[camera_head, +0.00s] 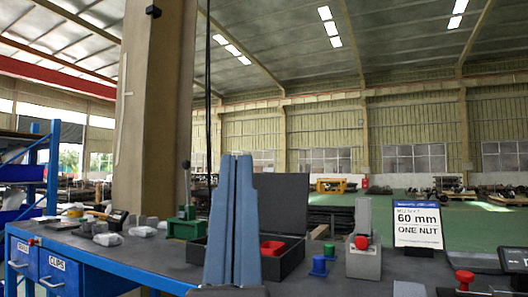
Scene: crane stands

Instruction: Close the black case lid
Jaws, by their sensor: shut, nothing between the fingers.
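The black case (291,259) sits open on the dark workbench, just right of centre. Its lid (283,203) stands up at the back, roughly upright. A red piece (271,248) lies inside the case. My gripper (235,157) is in front of the case's left part, with two long blue-grey fingers pointing up. The fingers are together and hold nothing. They hide part of the case's left side and the left edge of the lid. I cannot tell from this one view how far the fingers are from the lid.
A green block with a lever (186,225) stands left of the case. A blue knob (319,265) and a grey block with a red knob (363,255) stand to its right. A sign reading 60 mm (418,226) stands farther right. Grey parts (108,239) lie at left.

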